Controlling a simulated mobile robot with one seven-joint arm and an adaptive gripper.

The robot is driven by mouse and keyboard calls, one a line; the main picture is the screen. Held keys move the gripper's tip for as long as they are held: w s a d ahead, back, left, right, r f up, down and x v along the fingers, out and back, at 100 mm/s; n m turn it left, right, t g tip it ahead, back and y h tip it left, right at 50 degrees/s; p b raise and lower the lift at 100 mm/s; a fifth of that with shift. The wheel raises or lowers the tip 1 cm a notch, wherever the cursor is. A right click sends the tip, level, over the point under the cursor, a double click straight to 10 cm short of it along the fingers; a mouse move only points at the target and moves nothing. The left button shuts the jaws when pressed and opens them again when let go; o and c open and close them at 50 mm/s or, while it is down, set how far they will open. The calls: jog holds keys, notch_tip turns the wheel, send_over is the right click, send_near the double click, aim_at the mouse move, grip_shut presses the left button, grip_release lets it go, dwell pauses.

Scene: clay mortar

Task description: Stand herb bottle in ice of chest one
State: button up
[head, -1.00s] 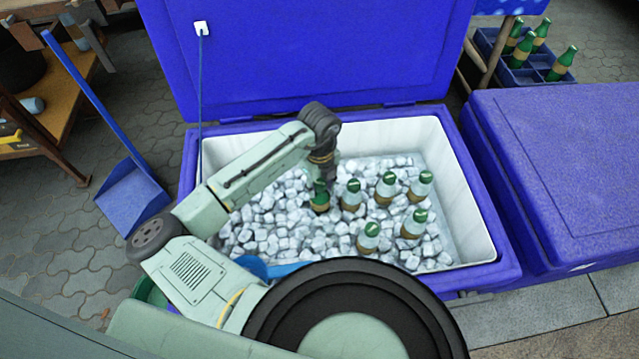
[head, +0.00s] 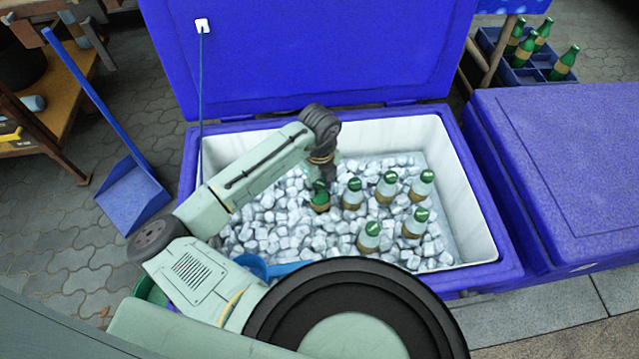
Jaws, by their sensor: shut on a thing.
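The open blue chest (head: 508,262) has white inner walls and a bed of ice cubes (head: 275,215). My gripper (head: 322,180) points down into it and is shut on a green herb bottle (head: 320,198) with a tan label. The bottle is close to upright, with its lower end down at the ice; whether it rests on the ice is hard to tell. The gripper covers its neck and top. Several paler bottles with green caps stand in the ice to its right, the nearest one (head: 353,194) close beside it.
The raised lid (head: 310,50) stands behind the chest. A closed blue chest (head: 570,170) is at the right, and a crate (head: 530,73) with green bottles stands behind it. A blue scoop (head: 290,268) lies at the front ice. Bare ice lies left of the held bottle.

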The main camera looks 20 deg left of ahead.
jog(key=o, duration=1.3)
jog(key=shift+c, duration=0.2)
jog(key=shift+o, duration=0.2)
jog(key=o, duration=0.4)
jog(key=shift+o, duration=0.2)
notch_tip(320, 180, up, 27)
jog(key=p, duration=2)
